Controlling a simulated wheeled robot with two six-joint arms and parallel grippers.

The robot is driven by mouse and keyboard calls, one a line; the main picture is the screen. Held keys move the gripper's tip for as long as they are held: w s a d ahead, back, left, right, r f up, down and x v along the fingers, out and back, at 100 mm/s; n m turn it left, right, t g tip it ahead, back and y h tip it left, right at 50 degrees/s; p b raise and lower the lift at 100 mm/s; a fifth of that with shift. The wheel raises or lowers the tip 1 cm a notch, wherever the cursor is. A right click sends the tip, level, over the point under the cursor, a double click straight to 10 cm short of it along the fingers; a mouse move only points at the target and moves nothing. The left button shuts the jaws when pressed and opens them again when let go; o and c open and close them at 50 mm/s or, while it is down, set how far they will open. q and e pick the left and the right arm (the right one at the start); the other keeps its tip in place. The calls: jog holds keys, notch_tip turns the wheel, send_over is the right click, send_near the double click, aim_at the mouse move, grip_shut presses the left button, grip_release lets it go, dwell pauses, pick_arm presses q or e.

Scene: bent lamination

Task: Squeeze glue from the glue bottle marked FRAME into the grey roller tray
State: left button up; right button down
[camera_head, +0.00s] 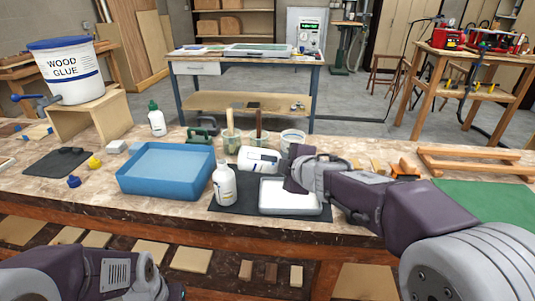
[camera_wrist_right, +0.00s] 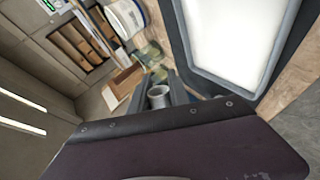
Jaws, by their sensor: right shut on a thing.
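The grey-rimmed tray (camera_head: 291,209) lies on a black mat, its inside white; it also fills the upper right of the right wrist view (camera_wrist_right: 275,75). My right gripper (camera_head: 290,181) is over the tray's back left part, shut. A white labelled bottle (camera_head: 258,159) lies sideways against its left side and looks held. In the right wrist view a grey round thing (camera_wrist_right: 158,97) shows between the fingers. Another white bottle (camera_head: 224,185) stands upright left of the tray. I cannot read either label. My left arm is at the bottom left, its fingertips out of view.
A blue tray (camera_head: 165,188) stands to the left. Cups with brushes (camera_head: 231,140) and a white tub (camera_head: 292,137) stand behind. A green-capped bottle (camera_head: 157,120) and the large wood glue bucket (camera_head: 67,75) are at the back left. Wooden frame parts (camera_head: 475,160) lie at the right.

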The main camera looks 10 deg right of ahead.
jog(key=d+r+n+t+h+p, duration=0.3)
jog(key=r+n+h+p, duration=0.6)
jog(key=n+p, duration=0.5)
jog(key=shift+t+h, duration=0.4)
jog(key=shift+h, duration=0.2)
jog(key=shift+f, duration=0.1)
